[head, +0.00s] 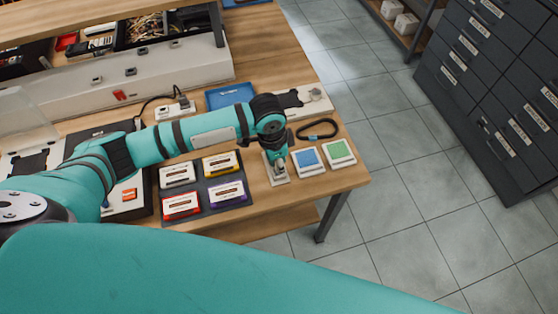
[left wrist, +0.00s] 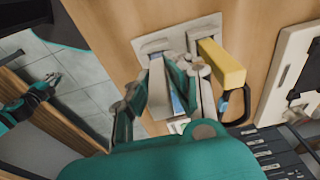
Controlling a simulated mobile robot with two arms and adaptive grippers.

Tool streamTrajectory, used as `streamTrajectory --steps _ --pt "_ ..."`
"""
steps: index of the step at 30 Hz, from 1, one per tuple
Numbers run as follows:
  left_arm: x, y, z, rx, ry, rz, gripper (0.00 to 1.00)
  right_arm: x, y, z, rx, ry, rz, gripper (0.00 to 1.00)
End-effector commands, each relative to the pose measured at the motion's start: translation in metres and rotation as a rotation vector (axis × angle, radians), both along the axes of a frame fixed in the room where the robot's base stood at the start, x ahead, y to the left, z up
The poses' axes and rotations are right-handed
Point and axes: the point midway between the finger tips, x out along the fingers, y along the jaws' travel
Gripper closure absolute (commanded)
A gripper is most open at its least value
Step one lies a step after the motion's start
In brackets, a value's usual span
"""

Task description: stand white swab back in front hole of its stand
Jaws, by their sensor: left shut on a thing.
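My left gripper (head: 278,164) points down at the small grey stand (head: 274,178) near the table's front right corner. The stand's plate also shows in the left wrist view (left wrist: 150,44), just beyond the fingertips (left wrist: 164,58). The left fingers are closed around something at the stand. I take it to be the white swab, but the fingers mostly hide it. Whether its foot is inside a hole cannot be seen. A yellow block-like piece (left wrist: 222,65) rises beside the fingers in the left wrist view. My right gripper (left wrist: 52,80) shows small, over the floor, far from the stand.
Blue (head: 308,158) and green (head: 340,150) pads lie right of the stand. A dark strap (head: 318,130) lies behind them. A dark tray (head: 235,204) with several labelled cartridges is left. Dark drawers (head: 490,70) stand across the tiled floor.

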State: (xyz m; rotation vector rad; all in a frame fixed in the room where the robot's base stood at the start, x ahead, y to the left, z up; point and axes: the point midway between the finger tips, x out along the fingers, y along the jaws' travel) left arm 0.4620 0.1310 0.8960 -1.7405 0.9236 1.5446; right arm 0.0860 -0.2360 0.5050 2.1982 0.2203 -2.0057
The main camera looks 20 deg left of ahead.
Motion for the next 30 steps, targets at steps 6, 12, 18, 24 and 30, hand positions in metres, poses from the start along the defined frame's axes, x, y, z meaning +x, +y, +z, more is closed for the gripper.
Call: streamTrajectory --steps 6,12,18,24,30 --pt "0.000 0.000 -0.003 -0.001 0.001 0.000 1.00 0.000 0.001 0.000 0.002 0.000 -0.001 1.00" --pt "0.000 0.000 -0.005 -0.001 0.001 0.000 1.00 0.000 0.002 -0.001 0.003 0.001 -0.001 1.00" --pt "0.000 0.000 -0.008 0.000 0.000 0.000 1.00 0.000 0.002 -0.001 0.003 0.001 -0.001 1.00" --pt "0.000 0.000 -0.010 0.000 0.000 0.000 1.00 0.000 0.002 -0.001 0.003 0.001 -0.001 1.00" --pt "0.000 0.000 -0.012 -0.001 -0.001 0.000 1.00 0.000 0.002 -0.001 0.002 0.000 -0.002 1.00"
